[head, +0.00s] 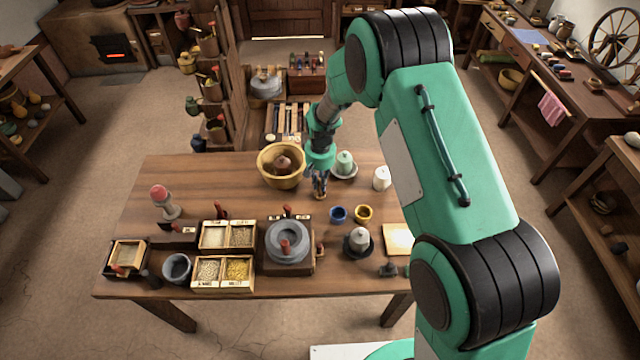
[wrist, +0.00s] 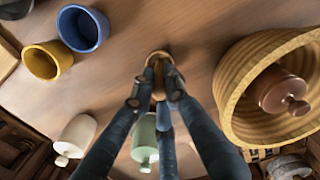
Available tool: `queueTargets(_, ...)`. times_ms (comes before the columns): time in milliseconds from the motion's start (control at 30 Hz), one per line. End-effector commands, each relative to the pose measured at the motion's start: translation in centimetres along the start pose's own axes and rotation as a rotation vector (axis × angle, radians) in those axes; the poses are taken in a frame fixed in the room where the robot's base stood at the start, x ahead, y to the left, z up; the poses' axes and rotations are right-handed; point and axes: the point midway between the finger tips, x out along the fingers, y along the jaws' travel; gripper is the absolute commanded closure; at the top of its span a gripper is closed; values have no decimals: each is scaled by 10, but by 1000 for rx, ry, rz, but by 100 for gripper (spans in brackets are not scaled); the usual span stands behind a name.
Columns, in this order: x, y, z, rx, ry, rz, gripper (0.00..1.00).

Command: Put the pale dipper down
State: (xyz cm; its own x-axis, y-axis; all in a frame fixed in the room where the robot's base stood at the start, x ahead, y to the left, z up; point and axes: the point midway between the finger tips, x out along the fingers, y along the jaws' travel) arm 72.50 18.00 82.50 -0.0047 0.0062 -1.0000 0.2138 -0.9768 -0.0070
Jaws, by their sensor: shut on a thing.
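My gripper (head: 319,188) is over the far middle of the wooden table, pointing down. It also shows in the wrist view (wrist: 158,88), with its fingers shut on a small pale tan wooden thing, which I take for the pale dipper (wrist: 157,57). Only the rounded end of the dipper (head: 320,195) shows; the fingers hide the rest. It is at or just above the tabletop; I cannot tell whether it touches. A coiled yellow bowl (head: 281,184) with a brown knobbed thing inside stands left of my gripper in the head view.
A green jar (head: 345,158) on a saucer and a white jar (head: 382,178) stand to the right. A blue cup (head: 338,215) and a yellow cup (head: 364,214) are nearer. A grey quern (head: 288,240) and grain boxes (head: 223,288) line the front. The table's left rear is clear.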

Motion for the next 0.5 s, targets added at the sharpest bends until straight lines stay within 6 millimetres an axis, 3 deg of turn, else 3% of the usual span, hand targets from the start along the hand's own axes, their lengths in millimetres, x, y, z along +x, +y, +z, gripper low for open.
queueTargets(367, 3, 0, 0, 0, 0, 0, 100)
queueTargets(400, 3, 0, 0, 0, 0, 0, 82)
queueTargets(500, 2, 0, 0, 0, 0, 0, 68)
